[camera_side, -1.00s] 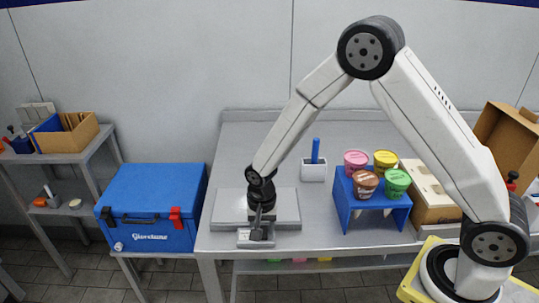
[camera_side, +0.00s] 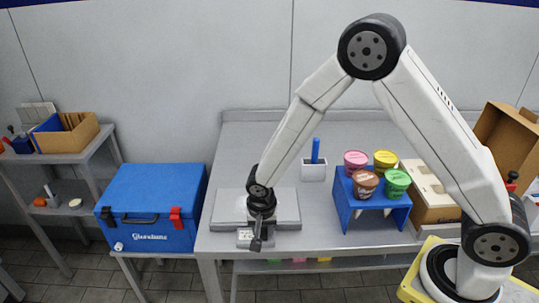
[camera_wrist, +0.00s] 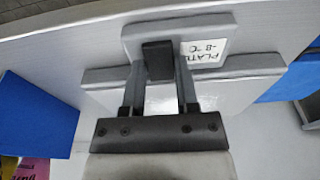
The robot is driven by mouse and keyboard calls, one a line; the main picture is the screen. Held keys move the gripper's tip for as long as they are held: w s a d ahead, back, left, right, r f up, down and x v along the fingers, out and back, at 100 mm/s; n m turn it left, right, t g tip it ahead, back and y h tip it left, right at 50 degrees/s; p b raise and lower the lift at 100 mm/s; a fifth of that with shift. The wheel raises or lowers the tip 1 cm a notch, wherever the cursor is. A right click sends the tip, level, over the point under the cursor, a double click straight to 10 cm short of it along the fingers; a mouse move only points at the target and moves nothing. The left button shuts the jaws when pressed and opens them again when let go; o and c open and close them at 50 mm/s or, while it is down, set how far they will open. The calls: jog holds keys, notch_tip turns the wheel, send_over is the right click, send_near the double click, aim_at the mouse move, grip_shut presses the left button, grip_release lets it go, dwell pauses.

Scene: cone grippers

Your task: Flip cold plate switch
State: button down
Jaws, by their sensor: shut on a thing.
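The cold plate (camera_side: 228,204) is a flat grey slab on the metal table. A small grey switch box (camera_side: 244,238) juts from its front edge. In the wrist view the box carries a label (camera_wrist: 205,52) reading "PLATE -8 °C". The black switch (camera_wrist: 158,60) stands on this box. My gripper (camera_side: 258,240) reaches down over the box in the side view. In the wrist view, my gripper's fingers (camera_wrist: 160,80) are on either side of the black switch, shut on it. The switch itself is hidden by the gripper in the side view.
A blue stand (camera_side: 372,211) with several ice cream cups is to the right. A white holder (camera_side: 314,172) with a blue-handled tool stands behind. A blue cooler box (camera_side: 152,207) is left of the table. The table's front edge is close to the gripper.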

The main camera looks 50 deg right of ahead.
aim_at(267, 237)
dwell(0.4)
jog(key=shift+c, duration=1.8)
grip_release()
jog(key=shift+s+a+r, duration=0.15)
jog(key=shift+r, duration=1.15)
jog(key=shift+s+a+r, duration=0.15)
jog(key=shift+s+r, duration=0.05)
jog(key=shift+r, duration=1.05)
jog(key=shift+s+a+r, duration=0.15)
jog(key=shift+r, duration=1.15)
jog(key=s+d+r+n+t+y, duration=0.1)
jog(key=s+d+r+n, duration=0.3)
jog(key=s+d+n, duration=0.4)
jog(key=s+n, duration=0.1)
jog(key=s, duration=0.3)
jog(key=shift+d+r, duration=0.25)
jog(key=shift+r, duration=0.05)
